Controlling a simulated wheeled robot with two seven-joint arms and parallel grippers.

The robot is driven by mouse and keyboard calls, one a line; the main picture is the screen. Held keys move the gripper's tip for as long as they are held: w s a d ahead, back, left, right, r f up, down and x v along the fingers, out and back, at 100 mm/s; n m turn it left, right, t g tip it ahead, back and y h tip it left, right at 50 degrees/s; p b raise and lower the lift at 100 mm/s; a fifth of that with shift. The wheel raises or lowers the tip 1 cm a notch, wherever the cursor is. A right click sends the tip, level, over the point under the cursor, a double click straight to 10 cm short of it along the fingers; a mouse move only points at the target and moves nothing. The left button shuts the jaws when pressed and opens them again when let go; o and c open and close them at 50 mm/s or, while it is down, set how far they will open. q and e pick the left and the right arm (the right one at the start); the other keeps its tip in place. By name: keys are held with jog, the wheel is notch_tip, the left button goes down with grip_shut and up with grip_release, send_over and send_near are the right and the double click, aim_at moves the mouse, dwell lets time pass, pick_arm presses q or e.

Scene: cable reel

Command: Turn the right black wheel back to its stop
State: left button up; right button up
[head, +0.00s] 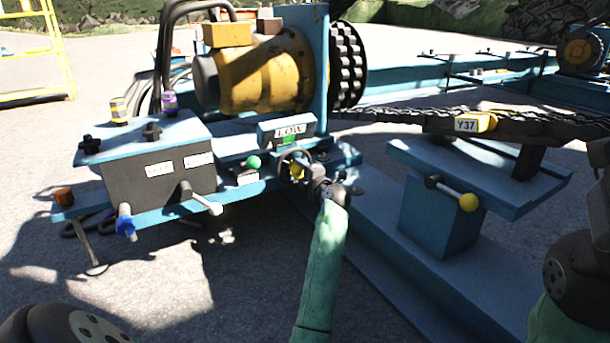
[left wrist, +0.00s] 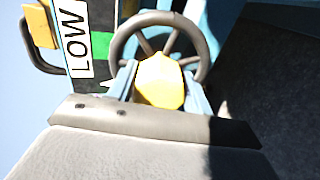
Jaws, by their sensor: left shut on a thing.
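Two small black wheels sit on top of the blue and black box: the left one (head: 89,144) near its left edge and the right one (head: 151,131) further right. My left gripper (head: 298,172) is apart from both, to the right of the box. It is at a dark-rimmed handwheel (left wrist: 205,45) under the LOW sign (left wrist: 76,40). In the left wrist view its fingers are shut on the yellow hub (left wrist: 160,82) in the middle of this wheel. My right gripper is not in view; only parts of my right arm show at the right edge.
A yellow-grey motor (head: 262,75) stands behind. A yellow-ended lever (head: 467,201) is on the blue stand to the right. The air above the box's front is clear.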

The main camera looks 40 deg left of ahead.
pick_arm(q)
jog(key=shift+s+f, duration=0.1)
jog(key=shift+f, duration=0.05)
jog(key=o, duration=1.4)
jog(key=shift+a, duration=0.1)
jog(key=shift+c, duration=0.2)
